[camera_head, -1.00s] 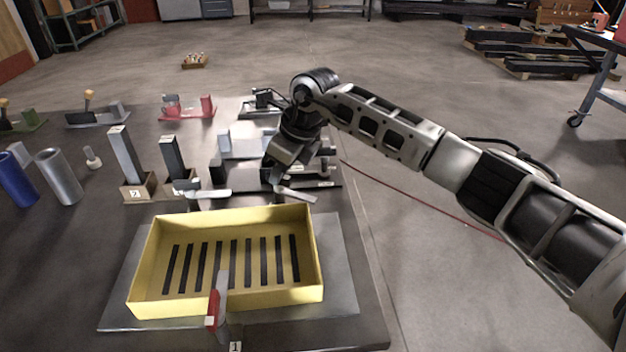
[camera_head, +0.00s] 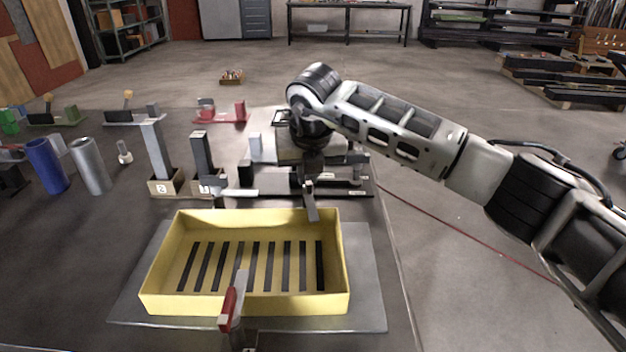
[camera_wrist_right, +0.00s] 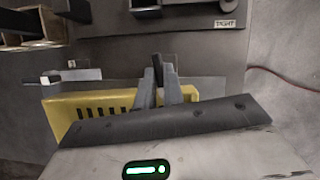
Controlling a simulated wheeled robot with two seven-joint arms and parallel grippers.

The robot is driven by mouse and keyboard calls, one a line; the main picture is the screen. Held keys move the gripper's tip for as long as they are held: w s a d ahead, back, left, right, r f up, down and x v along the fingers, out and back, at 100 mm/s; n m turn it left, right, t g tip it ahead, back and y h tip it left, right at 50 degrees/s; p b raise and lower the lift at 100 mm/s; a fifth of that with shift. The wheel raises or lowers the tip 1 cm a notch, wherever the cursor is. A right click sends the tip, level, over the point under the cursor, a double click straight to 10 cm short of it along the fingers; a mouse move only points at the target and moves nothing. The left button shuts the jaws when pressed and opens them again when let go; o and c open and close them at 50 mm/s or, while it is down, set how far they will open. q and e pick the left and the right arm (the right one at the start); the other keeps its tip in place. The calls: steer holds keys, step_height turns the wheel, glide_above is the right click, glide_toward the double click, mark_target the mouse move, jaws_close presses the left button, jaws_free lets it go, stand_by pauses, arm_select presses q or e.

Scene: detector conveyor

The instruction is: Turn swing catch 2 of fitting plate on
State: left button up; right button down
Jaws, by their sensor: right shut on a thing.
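The fitting plate (camera_head: 367,290) is a grey plate under a yellow slotted tray (camera_head: 160,262). At the tray's back right edge, a light catch bar (camera_head: 311,206) points towards the tray from under my right gripper (camera_head: 309,182). I take it for swing catch 2; no number on it is readable. In the wrist view the right gripper (camera_wrist_right: 160,88) is shut on a dark upright piece (camera_wrist_right: 158,68), apparently the catch's handle. Another light bar (camera_head: 235,192) lies behind the tray's back left. A red-handled catch (camera_head: 230,303) stands at the front. My left gripper is not in view.
A blue cylinder (camera_head: 46,165) and a silver cylinder (camera_head: 90,165) stand farther left. A dark fixture (camera_head: 345,185) lies behind the catch.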

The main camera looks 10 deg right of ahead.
arm_select(q)
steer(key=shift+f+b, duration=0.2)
steer(key=shift+b, duration=0.2)
arm_select(e)
steer(key=shift+m+h, duration=0.3)
steer(key=shift+m, duration=0.5)
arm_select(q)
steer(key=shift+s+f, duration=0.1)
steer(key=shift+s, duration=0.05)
arm_select(e)
steer(key=shift+r, duration=0.1)
steer(key=c, duration=1.5)
jaws_free()
steer(key=shift+r, duration=0.1)
arm_select(q)
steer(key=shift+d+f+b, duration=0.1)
steer(key=shift+b, duration=0.5)
arm_select(e)
steer(key=v, duration=1.5)
steer(key=shift+s+a+r, duration=0.2)
steer(key=shift+s+r, duration=0.05)
